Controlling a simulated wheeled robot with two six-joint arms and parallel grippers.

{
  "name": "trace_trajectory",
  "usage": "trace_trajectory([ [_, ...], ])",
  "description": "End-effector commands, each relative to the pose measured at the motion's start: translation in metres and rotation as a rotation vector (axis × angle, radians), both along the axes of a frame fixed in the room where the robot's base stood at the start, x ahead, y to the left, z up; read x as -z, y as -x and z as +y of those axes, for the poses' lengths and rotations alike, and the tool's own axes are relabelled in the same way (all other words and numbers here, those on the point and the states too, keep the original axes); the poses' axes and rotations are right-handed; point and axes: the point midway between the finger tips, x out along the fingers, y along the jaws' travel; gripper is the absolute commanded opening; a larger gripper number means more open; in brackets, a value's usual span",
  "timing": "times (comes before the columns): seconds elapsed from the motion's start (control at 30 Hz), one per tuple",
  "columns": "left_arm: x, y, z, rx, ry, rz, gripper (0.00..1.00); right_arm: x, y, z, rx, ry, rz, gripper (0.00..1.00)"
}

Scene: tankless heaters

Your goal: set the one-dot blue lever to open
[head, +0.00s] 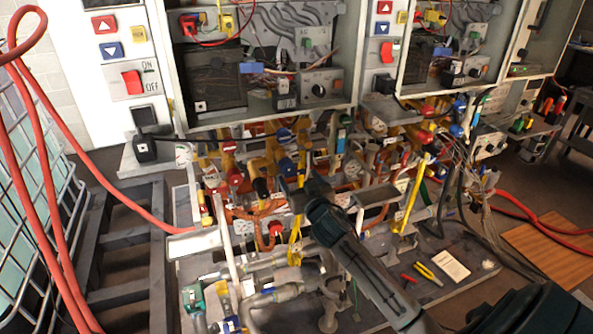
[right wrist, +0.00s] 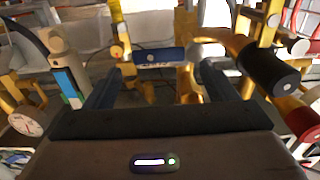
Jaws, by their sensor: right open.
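A blue lever (right wrist: 160,57) lies level across the right wrist view, straight ahead between my right gripper's fingers. It has small pale marks on its face; I cannot count any dots. A blue lever (head: 285,135) also shows in the head view among the yellow pipes, beyond my right gripper. My right gripper (head: 293,184) is open and empty, reaching in from the lower right. Its two dark fingers (right wrist: 161,82) stand apart on either side of the lever, and I see no clear contact. My left gripper is not in view.
A black-ended yellow cylinder (right wrist: 268,72) is close beside the right finger. A blue, white and green handle (right wrist: 68,82) and a round gauge (right wrist: 25,124) are on the left. Crowded pipes surround the gripper. Red hoses (head: 45,150) hang at the left.

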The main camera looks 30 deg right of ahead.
Motion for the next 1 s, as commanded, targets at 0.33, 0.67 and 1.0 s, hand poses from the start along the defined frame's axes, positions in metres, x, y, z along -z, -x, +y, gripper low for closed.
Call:
trace_trajectory([
  [0.33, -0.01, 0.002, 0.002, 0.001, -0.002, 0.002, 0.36, 0.0, -0.024, -0.006, 0.0, 0.001, 0.001, 0.79],
  [0.67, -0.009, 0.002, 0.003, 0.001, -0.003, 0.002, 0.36, 0.001, -0.023, -0.006, 0.0, 0.001, 0.001, 0.56],
  [1.0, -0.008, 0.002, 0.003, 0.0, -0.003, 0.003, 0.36, 0.002, -0.023, -0.006, 0.0, -0.003, 0.0, 0.16],
])
